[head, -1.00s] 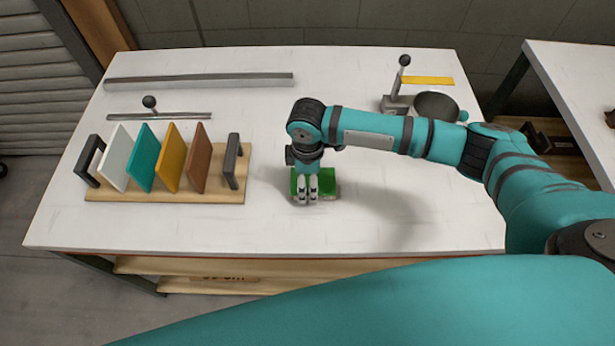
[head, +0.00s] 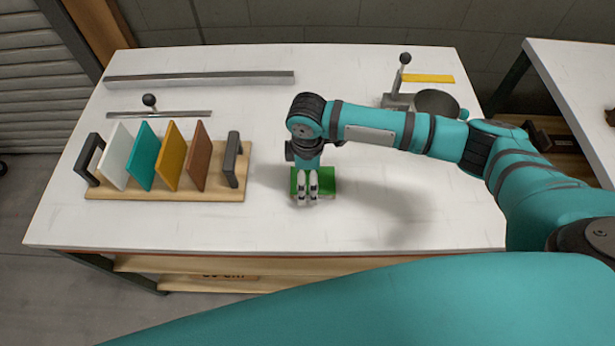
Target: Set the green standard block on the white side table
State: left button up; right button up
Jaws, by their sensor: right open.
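The green block (head: 328,182) lies flat on the white main table, a little right of the rack. My right gripper (head: 307,199) points down over it, with its two pale fingertips at the block's near side. The gripper is open with a narrow gap. The fingers and wrist hide the middle of the block, and I cannot tell whether they touch it. The white side table (head: 579,79) stands at the right edge, partly out of view. My left gripper is not in view.
A wooden rack (head: 150,193) holds white, teal, yellow and brown plates between dark end frames. Metal bars (head: 200,78) lie at the back left. A dark pan (head: 437,104) and a lever device (head: 397,101) stand at the back right. The table's front middle is clear.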

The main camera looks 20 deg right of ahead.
aim_at(307, 180)
notch_tip(307, 180, up, 11)
jog(key=b, duration=0.1)
jog(key=shift+f, duration=0.1)
dwell(0.6)
